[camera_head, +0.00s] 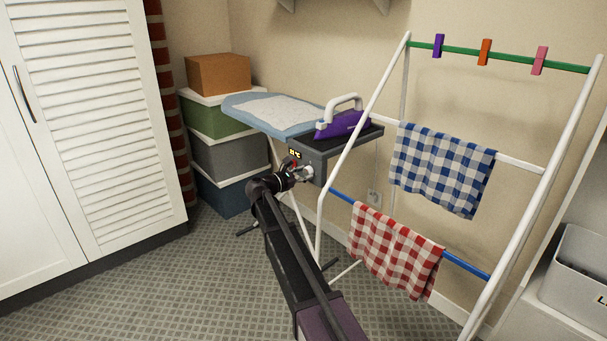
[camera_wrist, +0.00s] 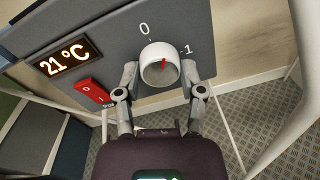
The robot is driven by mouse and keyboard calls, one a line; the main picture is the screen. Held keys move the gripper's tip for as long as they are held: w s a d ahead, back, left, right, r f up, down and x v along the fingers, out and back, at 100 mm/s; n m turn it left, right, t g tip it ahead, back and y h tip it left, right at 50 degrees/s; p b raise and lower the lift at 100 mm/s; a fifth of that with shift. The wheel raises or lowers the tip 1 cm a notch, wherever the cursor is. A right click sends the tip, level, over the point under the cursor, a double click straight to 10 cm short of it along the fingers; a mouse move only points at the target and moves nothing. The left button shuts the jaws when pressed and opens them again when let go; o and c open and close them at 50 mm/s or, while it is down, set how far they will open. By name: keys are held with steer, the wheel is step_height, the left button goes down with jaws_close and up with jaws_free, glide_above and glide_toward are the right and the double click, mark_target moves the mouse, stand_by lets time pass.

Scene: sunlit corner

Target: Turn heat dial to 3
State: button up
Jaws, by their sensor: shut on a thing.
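The heat dial (camera_wrist: 160,62) is a round white knob on the grey front panel (camera_wrist: 105,30) of the iron's station. My gripper (camera_wrist: 160,72) has a finger on either side of the knob and is shut on it. A short red mark shows on the knob's face; exactly which number it points to is hard to tell. The numbers 0 and 1 show on the panel, 0 above the knob and 1 to its right; any other numbers are hidden. In the head view my gripper (camera_head: 301,173) is at the front of the station (camera_head: 318,151).
A lit display (camera_wrist: 68,58) reads 21 °C, with a red rocker switch (camera_wrist: 92,92) below it. A purple iron (camera_head: 342,124) rests on the station beside the ironing board (camera_head: 240,106). A drying rack (camera_head: 351,143) with cloths stands close on the right.

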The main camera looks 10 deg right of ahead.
steer(key=m, duration=0.6)
steer(key=shift+d+r, duration=0.1)
steer(key=m+t, duration=0.1)
steer(key=m, duration=0.5)
steer(key=shift+y+p, duration=0.35)
steer(key=shift+y, duration=0.05)
steer(key=m, duration=1.1)
steer(key=shift+t+b, duration=0.3)
steer(key=shift+t, duration=0.1)
steer(key=m, duration=0.6)
steer(key=shift+s+d+m+b, duration=0.1)
steer(key=shift+m+b, duration=0.2)
steer(key=shift+b, duration=0.05)
steer(key=m, duration=0.5)
steer(key=shift+m+h+b, duration=0.3)
steer(key=m, duration=0.6)
steer(key=shift+m, duration=0.3)
steer(key=m, duration=0.5)
steer(key=shift+m+h+b, duration=0.35)
steer(key=shift+m+h, duration=0.05)
